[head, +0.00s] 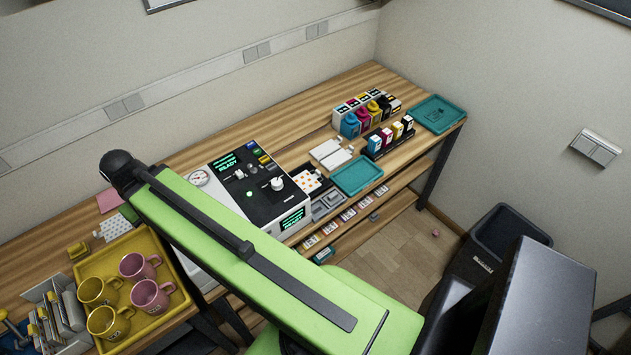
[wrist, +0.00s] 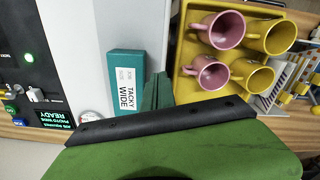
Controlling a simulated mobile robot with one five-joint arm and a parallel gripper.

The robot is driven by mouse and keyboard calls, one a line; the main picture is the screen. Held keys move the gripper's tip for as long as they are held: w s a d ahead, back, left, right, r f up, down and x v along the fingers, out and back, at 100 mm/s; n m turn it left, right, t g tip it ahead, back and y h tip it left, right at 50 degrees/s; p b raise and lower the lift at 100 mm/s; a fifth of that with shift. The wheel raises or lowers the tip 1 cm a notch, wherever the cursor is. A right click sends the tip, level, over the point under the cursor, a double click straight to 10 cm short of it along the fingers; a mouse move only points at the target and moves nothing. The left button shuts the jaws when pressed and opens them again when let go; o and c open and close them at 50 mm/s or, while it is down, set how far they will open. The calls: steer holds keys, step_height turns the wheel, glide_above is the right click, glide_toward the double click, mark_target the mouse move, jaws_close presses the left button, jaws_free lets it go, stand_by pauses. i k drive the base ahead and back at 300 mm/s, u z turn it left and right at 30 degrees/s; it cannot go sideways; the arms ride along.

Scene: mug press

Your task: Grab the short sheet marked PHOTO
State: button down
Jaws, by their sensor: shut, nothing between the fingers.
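No sheet with a readable PHOTO mark shows in either view. A rack (head: 62,318) of upright pale pieces with yellow parts stands at the lower left of the head view; it also shows at the right of the wrist view (wrist: 284,78). Its labels are too small to read. In the head view my arm hides my gripper.
A yellow tray (head: 151,245) holds pink and yellow mugs. The press (head: 262,190) has a lit READY display. Ink bottles (head: 362,115) and a teal tray (head: 358,175) stand farther right. A dark bin (head: 500,240) stands on the floor at the right.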

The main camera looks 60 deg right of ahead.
mark_target(309, 183)
steer(key=z, duration=1.3)
steer(key=k, duration=0.4)
steer(key=z, duration=0.2)
steer(key=i, duration=0.5)
steer(key=z, duration=0.05)
